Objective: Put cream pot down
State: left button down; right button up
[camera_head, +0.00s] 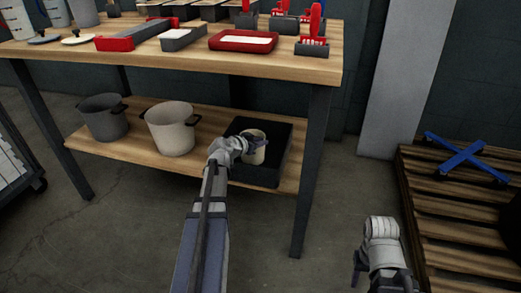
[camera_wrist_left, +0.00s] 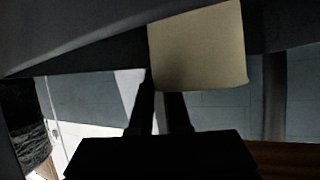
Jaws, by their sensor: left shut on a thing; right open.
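A small cream pot (camera_head: 257,157) is at the black tray (camera_head: 264,179) on the table's lower shelf. My left gripper (camera_head: 243,147) is shut on this pot and covers its left side in the head view. In the left wrist view the pot (camera_wrist_left: 198,45) shows as a pale block beyond the dark fingers (camera_wrist_left: 160,112). I cannot tell whether its base touches the tray. A larger cream pot (camera_head: 172,130) with dark handles stands upright on the shelf, left of the tray. My right gripper (camera_head: 358,268) is open and empty, low at the right over the floor.
A dark grey pot (camera_head: 103,118) stands at the shelf's left. The wooden tabletop (camera_head: 180,63) above holds red and grey trays and hangs over the shelf. A table leg (camera_head: 314,165) is right of the tray. A wooden pallet (camera_head: 440,205) with a blue cross-shaped thing (camera_head: 462,157) lies further right.

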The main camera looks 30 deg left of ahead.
pick_arm(q)
jog(key=shift+f, duration=0.7)
jog(key=shift+r, duration=0.15)
pick_arm(e)
jog(key=shift+f, duration=0.55)
pick_arm(q)
jog(key=c, duration=0.9)
grip_release()
pick_arm(e)
jog(key=shift+f, duration=0.1)
pick_arm(q)
jog(key=shift+o, duration=0.2)
jog(key=shift+r, duration=0.1)
jog(key=p+v, duration=0.4)
jog(key=v, duration=0.8)
jog(key=shift+p, duration=0.4)
pick_arm(e)
notch_tip(320, 180, up, 5)
jog(key=shift+r, duration=0.1)
